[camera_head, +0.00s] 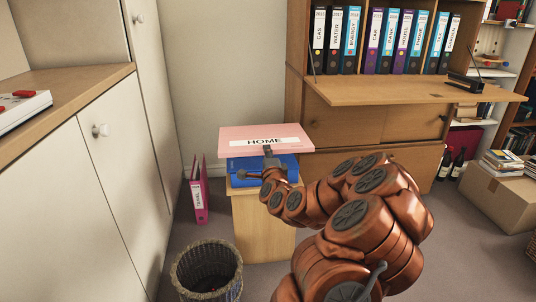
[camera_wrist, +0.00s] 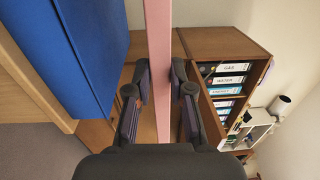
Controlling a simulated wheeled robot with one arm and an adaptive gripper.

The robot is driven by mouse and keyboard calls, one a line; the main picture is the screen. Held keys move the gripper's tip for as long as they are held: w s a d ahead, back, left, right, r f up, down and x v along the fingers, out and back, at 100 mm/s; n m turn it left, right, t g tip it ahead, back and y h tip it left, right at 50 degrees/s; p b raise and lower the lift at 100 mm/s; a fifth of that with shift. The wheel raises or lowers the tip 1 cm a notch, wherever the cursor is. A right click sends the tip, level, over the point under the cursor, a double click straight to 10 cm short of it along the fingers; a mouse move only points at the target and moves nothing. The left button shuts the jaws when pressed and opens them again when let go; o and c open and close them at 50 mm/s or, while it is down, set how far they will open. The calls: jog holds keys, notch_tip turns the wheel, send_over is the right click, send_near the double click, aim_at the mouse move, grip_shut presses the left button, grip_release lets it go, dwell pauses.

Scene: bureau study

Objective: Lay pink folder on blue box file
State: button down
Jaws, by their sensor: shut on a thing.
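The pink folder (camera_head: 240,133), labelled HOME, is held flat above the blue box file (camera_head: 238,167). The blue box file lies on a small wooden cabinet (camera_head: 262,225). My gripper (camera_head: 268,153) is shut on the near edge of the folder. In the wrist view, the folder (camera_wrist: 158,30) shows edge-on between the fingers of my gripper (camera_wrist: 161,80). The blue box file (camera_wrist: 85,40) is to its left there, with a visible gap between the two. My gripper and arm hide part of the box file's front in the head view.
A magenta binder (camera_head: 199,197) stands on the floor left of the cabinet, and a wicker basket (camera_head: 207,272) is in front. A wooden bureau (camera_head: 375,92) with a row of binders stands behind to the right. White cupboards (camera_head: 90,180) line the left.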

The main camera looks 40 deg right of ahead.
jog(key=shift+f+x, duration=0.2)
jog(key=shift+x, duration=1)
notch_tip(320, 180, down, 8)
jog(key=b, duration=0.2)
jog(key=shift+r+b, duration=0.25)
jog(key=shift+b, duration=0.1)
jog(key=c, duration=1)
grip_release()
jog(key=shift+c, duration=0.2)
jog(key=shift+f, duration=0.1)
jog(key=o, duration=0.6)
